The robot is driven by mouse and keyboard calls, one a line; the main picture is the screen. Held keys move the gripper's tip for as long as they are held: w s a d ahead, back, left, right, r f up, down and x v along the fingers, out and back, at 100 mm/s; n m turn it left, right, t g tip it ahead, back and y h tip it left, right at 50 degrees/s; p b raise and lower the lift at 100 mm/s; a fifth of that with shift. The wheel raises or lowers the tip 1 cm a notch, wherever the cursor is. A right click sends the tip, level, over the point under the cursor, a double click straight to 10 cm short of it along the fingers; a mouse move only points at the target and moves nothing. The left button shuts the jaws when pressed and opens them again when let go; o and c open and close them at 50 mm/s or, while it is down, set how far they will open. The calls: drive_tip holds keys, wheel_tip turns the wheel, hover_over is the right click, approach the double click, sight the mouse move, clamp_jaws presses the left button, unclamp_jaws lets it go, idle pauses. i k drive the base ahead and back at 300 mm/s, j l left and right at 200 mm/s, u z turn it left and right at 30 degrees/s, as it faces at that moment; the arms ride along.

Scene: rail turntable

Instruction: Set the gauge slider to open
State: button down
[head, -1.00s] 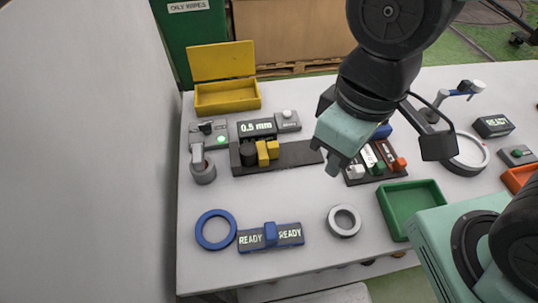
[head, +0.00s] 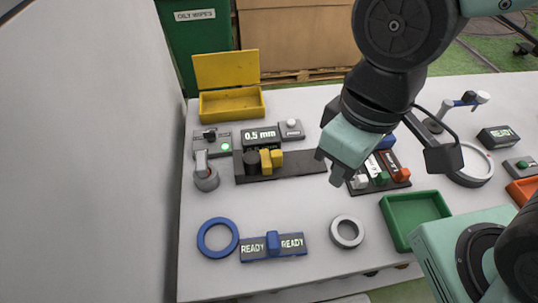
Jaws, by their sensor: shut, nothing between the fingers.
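The gauge has a dark rail (head: 302,163) lying on the white table. A yellow stepped slider (head: 269,160) stands on the left part of the rail, close beside a black round post (head: 251,161). A display (head: 260,137) behind it reads "0.5 mm". I see no "open" marking on the rail. My gripper (head: 333,170) is shut and empty. It hangs above the table near the rail's right end, apart from the yellow slider.
Behind the rail stands an open yellow box (head: 232,103). In front are a blue ring (head: 204,248), a READY block with a blue knob (head: 273,242) and a grey ring (head: 358,238). A green tray (head: 388,218) and a panel of coloured sliders (head: 380,187) lie to the right.

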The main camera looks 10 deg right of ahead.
sight(273, 159)
drive_tip(key=k+l+u, duration=0.1)
drive_tip(key=u, duration=0.3)
drive_tip(key=k+l+u, duration=0.15)
drive_tip(key=u, duration=0.2)
drive_tip(key=k+l+u, duration=0.15)
drive_tip(key=u, duration=0.25)
